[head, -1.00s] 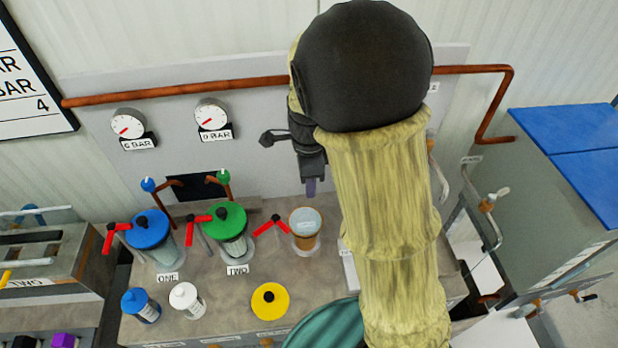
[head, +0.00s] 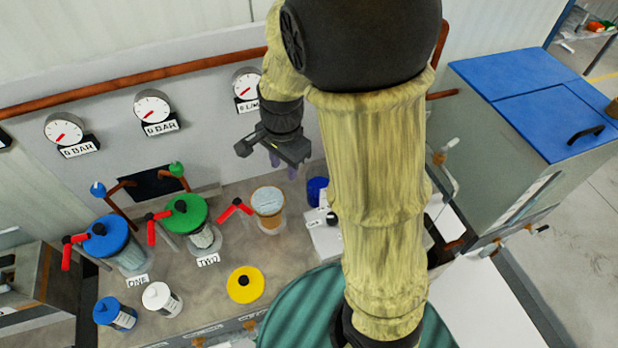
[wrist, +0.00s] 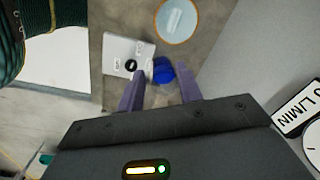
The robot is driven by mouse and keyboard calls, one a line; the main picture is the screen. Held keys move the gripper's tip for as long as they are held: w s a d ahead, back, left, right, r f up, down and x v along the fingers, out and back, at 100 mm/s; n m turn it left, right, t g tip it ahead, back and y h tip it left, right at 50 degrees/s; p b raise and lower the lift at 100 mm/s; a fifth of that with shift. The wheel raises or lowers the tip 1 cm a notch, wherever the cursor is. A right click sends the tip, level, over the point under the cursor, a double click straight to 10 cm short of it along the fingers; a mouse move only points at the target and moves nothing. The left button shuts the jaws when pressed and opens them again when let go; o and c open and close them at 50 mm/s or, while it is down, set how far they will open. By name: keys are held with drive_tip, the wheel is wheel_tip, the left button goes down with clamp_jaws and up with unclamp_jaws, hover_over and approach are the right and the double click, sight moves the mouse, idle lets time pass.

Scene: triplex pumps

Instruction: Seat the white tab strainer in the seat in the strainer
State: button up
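A small white-capped cylinder (head: 162,297), which looks like the white tab strainer, stands upright at the bench front, beside a similar blue-capped one (head: 115,313). The pot also shows at the top of the wrist view (wrist: 176,20). My gripper (head: 282,162) is above the back of the bench, behind the pot. Its purple fingers (wrist: 160,88) are apart with nothing held between them.
A blue cylinder (head: 317,190) stands by a white block (head: 325,236) right of the pot. Blue-lidded (head: 105,238) and green-lidded (head: 187,215) pots with red handles are left. A yellow lid (head: 244,285) lies in front. Gauges (head: 152,107) line the back panel.

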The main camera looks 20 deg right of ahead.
drive_tip(key=s+d+n+t, duration=0.1)
drive_tip(key=s+d+n, duration=0.3)
drive_tip(key=s+n, duration=0.3)
drive_tip(key=n, duration=0.4)
drive_tip(key=shift+d+r+n+t, duration=0.15)
drive_tip(key=shift+d+n+t, duration=0.05)
drive_tip(key=shift+n+t, duration=0.2)
drive_tip(key=shift+s, duration=0.1)
drive_tip(key=shift+d, duration=0.1)
